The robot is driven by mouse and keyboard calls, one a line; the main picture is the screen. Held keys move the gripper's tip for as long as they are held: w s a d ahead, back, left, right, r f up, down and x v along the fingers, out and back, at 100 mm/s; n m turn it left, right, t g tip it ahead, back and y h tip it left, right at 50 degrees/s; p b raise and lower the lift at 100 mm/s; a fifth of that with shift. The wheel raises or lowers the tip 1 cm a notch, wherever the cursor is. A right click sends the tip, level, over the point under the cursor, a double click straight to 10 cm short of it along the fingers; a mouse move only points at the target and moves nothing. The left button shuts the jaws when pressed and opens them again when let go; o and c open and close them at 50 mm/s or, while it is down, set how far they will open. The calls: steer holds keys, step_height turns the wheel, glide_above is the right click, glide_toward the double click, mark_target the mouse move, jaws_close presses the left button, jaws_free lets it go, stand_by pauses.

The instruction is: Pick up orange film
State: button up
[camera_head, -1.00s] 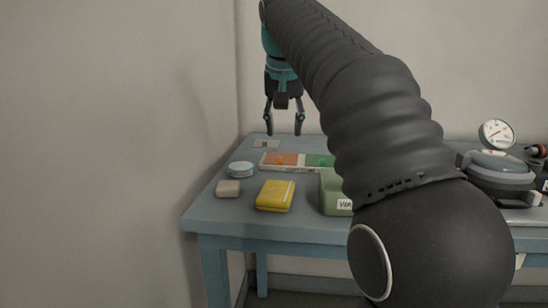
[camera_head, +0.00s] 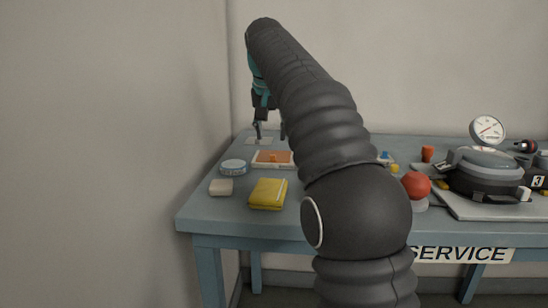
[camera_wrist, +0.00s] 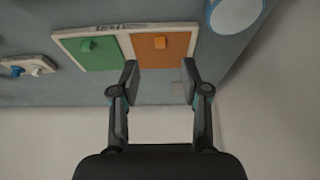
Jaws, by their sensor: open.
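The orange film (camera_wrist: 162,52) is a flat square with a small raised orange tab, set in a pale frame beside a green square (camera_wrist: 92,52). In the head view the orange film (camera_head: 273,158) lies towards the back left of the table, with its right side by my arm. My gripper (camera_wrist: 160,75) is open and empty; its fingertips lie over the near edge of the orange film in the wrist view, height gap unclear. In the head view my gripper (camera_head: 269,132) hangs just behind the film. My arm hides the green square there.
A red ball (camera_head: 416,185) and gauge equipment (camera_head: 487,172) stand to the right. The wall is close at the left.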

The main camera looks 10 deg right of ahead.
mark_target(272, 157)
steer(key=shift+x, duration=3.8)
steer(key=c, duration=0.8)
